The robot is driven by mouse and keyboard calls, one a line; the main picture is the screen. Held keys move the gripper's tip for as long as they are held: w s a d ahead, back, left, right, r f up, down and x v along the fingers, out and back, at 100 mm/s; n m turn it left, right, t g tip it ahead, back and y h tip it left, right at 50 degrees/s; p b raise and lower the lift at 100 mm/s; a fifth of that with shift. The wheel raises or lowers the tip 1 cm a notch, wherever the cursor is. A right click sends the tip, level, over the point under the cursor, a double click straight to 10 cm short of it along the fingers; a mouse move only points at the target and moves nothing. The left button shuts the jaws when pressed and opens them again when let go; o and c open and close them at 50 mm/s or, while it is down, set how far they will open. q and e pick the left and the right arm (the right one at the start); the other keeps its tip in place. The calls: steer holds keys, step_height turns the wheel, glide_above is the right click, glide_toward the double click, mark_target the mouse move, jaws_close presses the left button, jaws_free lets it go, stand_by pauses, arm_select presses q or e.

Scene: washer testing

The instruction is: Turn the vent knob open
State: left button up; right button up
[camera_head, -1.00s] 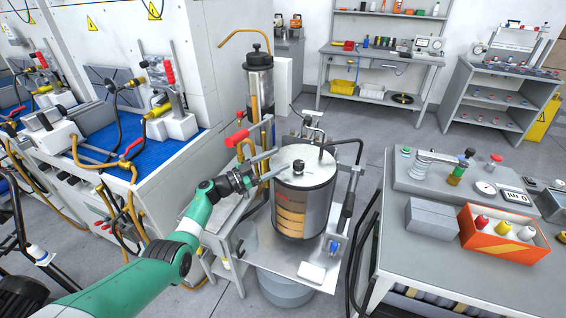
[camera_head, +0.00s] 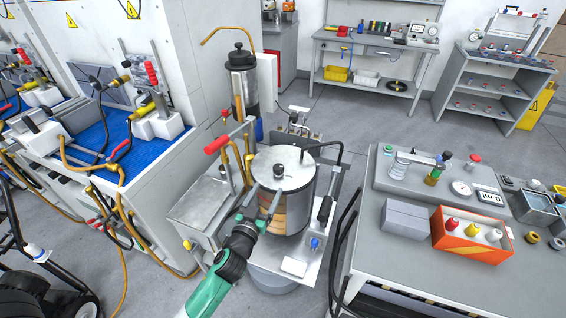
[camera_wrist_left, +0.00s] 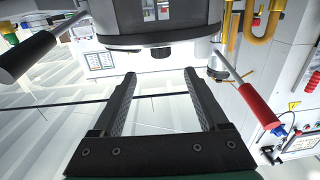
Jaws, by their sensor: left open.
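A silver cylindrical vessel (camera_head: 296,215) stands on a metal stand in the middle of the head view. A small black knob (camera_head: 280,171) sits on its round lid, the likeliest vent knob. The knob also shows below the vessel's lid in the upside-down left wrist view (camera_wrist_left: 161,52). My left gripper (camera_head: 266,190) is in front of the vessel, its fingers pointing toward the lid. In the left wrist view the fingers (camera_wrist_left: 158,75) are spread and empty, with the knob beyond the tips, apart from them. My right gripper is not in view.
A red-handled lever (camera_head: 216,144) stands left of the vessel, and a black handle (camera_head: 325,209) hangs at its right. A curved black pipe (camera_head: 333,146) rises over the lid. A grey workbench (camera_head: 385,258) with an orange box (camera_head: 470,250) stands right.

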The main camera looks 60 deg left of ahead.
mark_target(278, 166)
arm_select(q)
steer(key=b+x, duration=0.1)
steer(key=x, duration=1)
steer(key=shift+w+a, duration=0.15)
steer(key=shift+a, duration=0.15)
jaws_close()
steer(key=m+t+h+p, duration=0.1)
steer(key=p, duration=0.3)
steer(key=m+t+h+p, duration=0.1)
steer(key=p, duration=0.3)
steer(key=shift+r+h, duration=0.3)
steer(key=shift+f+m+t+h+p, duration=0.3)
steer(key=shift+m+h+p, duration=0.2)
steer(key=shift+h+p, duration=0.15)
